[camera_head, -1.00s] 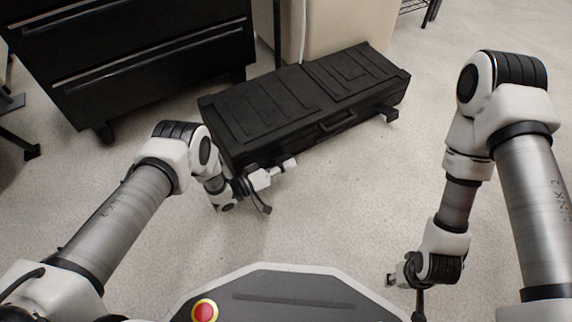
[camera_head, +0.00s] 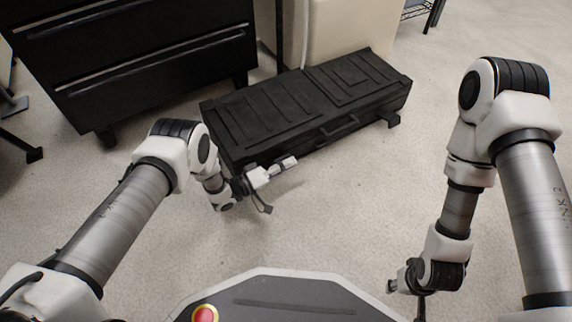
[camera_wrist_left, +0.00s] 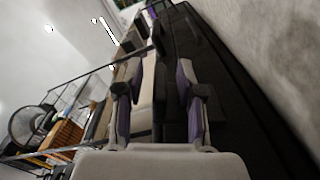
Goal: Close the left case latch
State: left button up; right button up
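The long black case (camera_head: 300,105) lies on the floor with its lid down. Its handle (camera_head: 340,128) is on the front side. A latch (camera_head: 391,119) sticks out at the front right. The left latch is not clearly visible; my left gripper is in front of that part of the case. My left gripper (camera_head: 284,168) is at the left part of the case's front side, close to it; contact cannot be told. In the left wrist view its two fingers (camera_wrist_left: 158,100) are apart, with the dark case beyond and right of them. My right gripper (camera_head: 400,286) hangs low, away from the case.
A black drawer cabinet (camera_head: 130,65) on wheels stands behind and left of the case. A beige block (camera_head: 350,30) stands behind it. The floor (camera_head: 330,215) in front of the case is clear. A fan (camera_wrist_left: 28,122) and shelf show in the left wrist view.

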pick_arm(q)
jog(key=shift+a, duration=0.1)
jog(key=v, duration=1.2)
